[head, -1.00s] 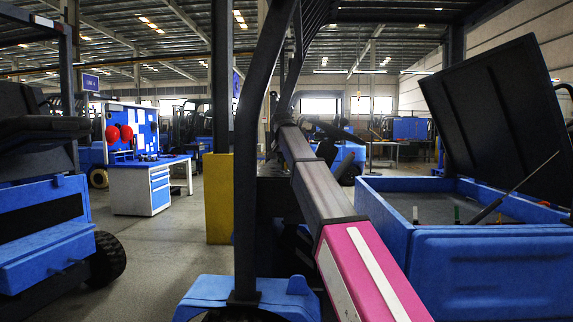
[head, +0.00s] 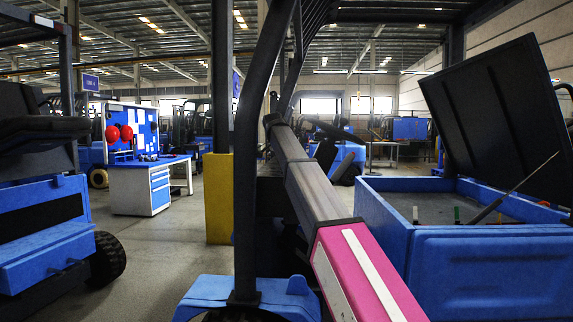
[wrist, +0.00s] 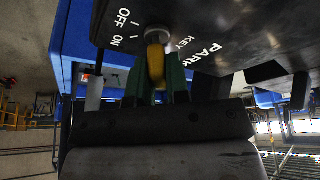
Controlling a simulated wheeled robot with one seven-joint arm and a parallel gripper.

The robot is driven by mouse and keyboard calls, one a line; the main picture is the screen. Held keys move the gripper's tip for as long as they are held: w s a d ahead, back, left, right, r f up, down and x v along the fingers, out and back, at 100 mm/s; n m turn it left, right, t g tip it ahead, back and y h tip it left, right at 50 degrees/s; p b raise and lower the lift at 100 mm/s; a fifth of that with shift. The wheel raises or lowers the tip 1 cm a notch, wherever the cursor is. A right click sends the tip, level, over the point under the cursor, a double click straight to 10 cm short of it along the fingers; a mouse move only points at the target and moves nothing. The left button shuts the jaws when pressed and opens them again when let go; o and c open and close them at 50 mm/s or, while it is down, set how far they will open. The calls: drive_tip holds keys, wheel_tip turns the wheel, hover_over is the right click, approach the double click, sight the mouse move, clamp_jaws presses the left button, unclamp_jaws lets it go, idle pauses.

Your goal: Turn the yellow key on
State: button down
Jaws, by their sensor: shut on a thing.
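The yellow key (wrist: 156,64) sits in a round pale lock (wrist: 157,31) on a black panel (wrist: 225,30) in the wrist view. White words OFF and ON with small tick marks are left of the lock, and KEY and PARK are to its right. My gripper (wrist: 158,74) has green fingers, one on each side of the key, and is shut on it. The fingers hide part of the key's sides. I cannot tell which mark the key points to. In the head view neither the key nor my gripper shows; my pink and grey arm reaches into the forklift.
A dark forklift post (head: 250,150) stands close beside my arm. An open blue bin-like body (head: 480,270) with a raised black lid (head: 500,120) is at the right.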

idle(0.4)
drive_tip(key=c, duration=1.1)
unclamp_jaws()
